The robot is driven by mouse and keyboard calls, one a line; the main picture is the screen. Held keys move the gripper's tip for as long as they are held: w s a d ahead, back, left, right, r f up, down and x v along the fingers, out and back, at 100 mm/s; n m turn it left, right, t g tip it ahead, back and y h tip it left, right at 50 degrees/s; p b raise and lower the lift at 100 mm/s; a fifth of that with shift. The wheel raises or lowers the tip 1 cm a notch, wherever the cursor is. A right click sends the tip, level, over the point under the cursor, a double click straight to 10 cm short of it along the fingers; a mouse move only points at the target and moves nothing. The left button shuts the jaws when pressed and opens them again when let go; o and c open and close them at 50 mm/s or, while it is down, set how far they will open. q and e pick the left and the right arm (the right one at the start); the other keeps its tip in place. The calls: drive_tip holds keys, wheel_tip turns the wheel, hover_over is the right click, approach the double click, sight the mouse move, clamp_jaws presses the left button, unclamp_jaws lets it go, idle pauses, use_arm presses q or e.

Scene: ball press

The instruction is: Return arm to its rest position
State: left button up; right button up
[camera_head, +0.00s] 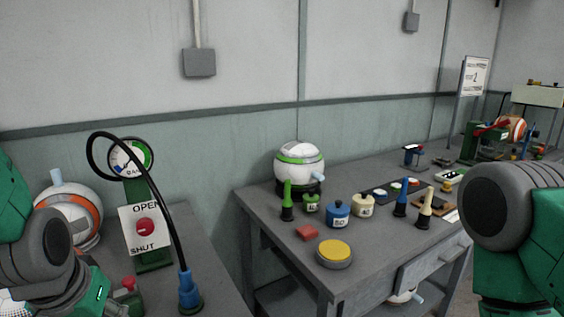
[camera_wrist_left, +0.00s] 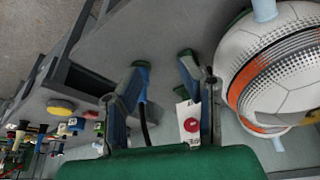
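My left arm (camera_head: 40,250) comes in at the lower left of the head view, in front of the orange and white ball; its gripper is outside that view. In the left wrist view my left gripper (camera_wrist_left: 162,64) has its two blue and green fingers apart, with nothing between the tips but grey table behind. The white ball with an orange band (camera_wrist_left: 280,70) is right of the fingers there. My right arm (camera_head: 520,225) shows at the right edge of the head view; its gripper is out of sight.
A pressure gauge (camera_head: 130,157) with an OPEN/SHUT sign (camera_head: 143,241) and a black hose with a blue end (camera_head: 189,288) stands on the left table. The right table holds a green and white ball (camera_head: 299,163), several weights, and a yellow button (camera_head: 334,251). A gap separates the tables.

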use_arm(q)
drive_tip(key=s+f+g, duration=0.1)
drive_tip(key=s+f, duration=0.4)
drive_tip(key=f, duration=0.4)
drive_tip(key=s+f+m+g, duration=0.1)
drive_tip(key=s+f, duration=0.5)
drive_tip(key=f, duration=0.4)
drive_tip(key=s+f+m+g, duration=0.1)
drive_tip(key=s+f, duration=0.5)
drive_tip(key=f, duration=0.3)
drive_tip(key=shift+s+f+g+h, duration=0.2)
drive_tip(key=shift+g+h, duration=0.1)
drive_tip(key=shift+h, duration=0.1)
drive_tip(key=shift+w+a, duration=0.1)
drive_tip(key=shift+a, duration=0.05)
drive_tip(key=shift+w, duration=0.1)
